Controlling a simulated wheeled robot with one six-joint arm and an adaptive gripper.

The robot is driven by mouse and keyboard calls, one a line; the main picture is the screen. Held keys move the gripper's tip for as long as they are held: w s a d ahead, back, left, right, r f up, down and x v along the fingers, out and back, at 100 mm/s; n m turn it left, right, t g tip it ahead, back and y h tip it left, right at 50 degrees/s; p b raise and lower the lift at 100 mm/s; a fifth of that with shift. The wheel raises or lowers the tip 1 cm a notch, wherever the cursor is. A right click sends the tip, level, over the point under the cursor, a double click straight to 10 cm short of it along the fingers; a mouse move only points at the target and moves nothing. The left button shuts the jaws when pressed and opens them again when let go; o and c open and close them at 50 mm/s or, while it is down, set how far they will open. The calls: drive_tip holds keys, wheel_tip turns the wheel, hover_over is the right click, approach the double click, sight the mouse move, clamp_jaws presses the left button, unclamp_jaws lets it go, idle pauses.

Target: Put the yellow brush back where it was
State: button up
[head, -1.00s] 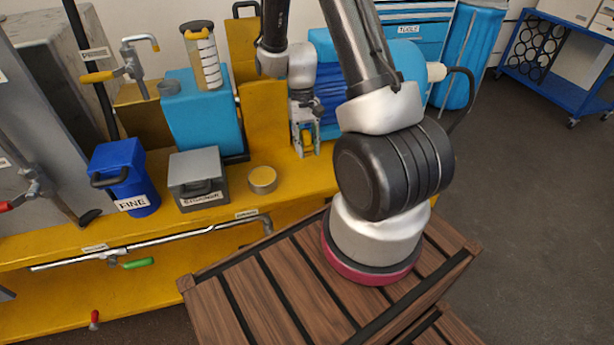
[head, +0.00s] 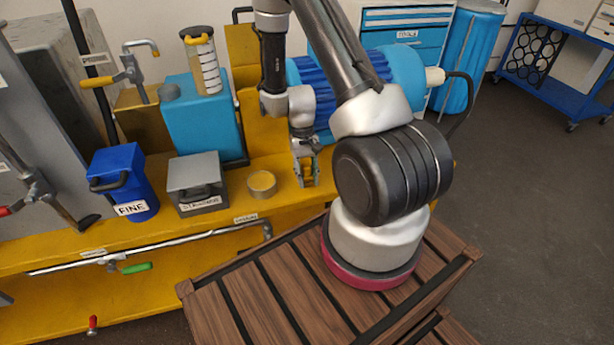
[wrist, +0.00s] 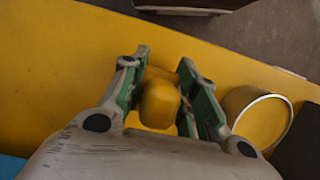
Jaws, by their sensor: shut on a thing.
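My gripper (head: 307,181) points down over the yellow bench, just right of a small round tin. In the wrist view my gripper (wrist: 163,85) has its green-lined fingers closed around the yellow brush (wrist: 160,103). The brush shows there as a rounded yellow knob, with more yellow below and behind it against the yellow bench. In the head view only a small yellow patch of it shows between the fingers. Its lower end is hidden, so I cannot tell whether it touches the bench.
The round tin (head: 262,184) stands close beside my gripper and also shows in the wrist view (wrist: 262,117). A grey bin (head: 198,182) and a blue bin labelled FINE (head: 122,182) stand further left. A blue motor-like machine (head: 405,75) is behind. A slatted wooden crate (head: 250,300) is in front.

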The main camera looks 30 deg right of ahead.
drive_tip(key=o, duration=1.1)
drive_tip(key=shift+w+r, duration=0.1)
drive_tip(key=shift+r, duration=0.15)
drive_tip(key=a+v, duration=0.1)
drive_tip(key=v, duration=1.2)
wheel_tip(320, 180, up, 13)
drive_tip(key=n+t, duration=0.1)
drive_tip(key=t, duration=0.1)
hover_over(303, 164)
drive_tip(key=s+r+t, duration=0.1)
drive_tip(key=s+r, duration=0.4)
drive_tip(key=s+a+r+n+t, duration=0.1)
drive_tip(key=s+r+t, duration=0.1)
drive_tip(key=s+r, duration=0.4)
drive_tip(key=s+a+r+n+t+h, duration=0.1)
drive_tip(key=s+r+t, duration=0.1)
drive_tip(key=s+r, duration=0.3)
drive_tip(key=shift+s+a+r, duration=0.1)
drive_tip(key=shift+s+a, duration=0.05)
drive_tip(key=shift+s, duration=0.2)
drive_tip(key=shift+s+a+r, duration=0.1)
drive_tip(key=shift+s+r, duration=0.05)
drive_tip(key=shift+s, duration=0.2)
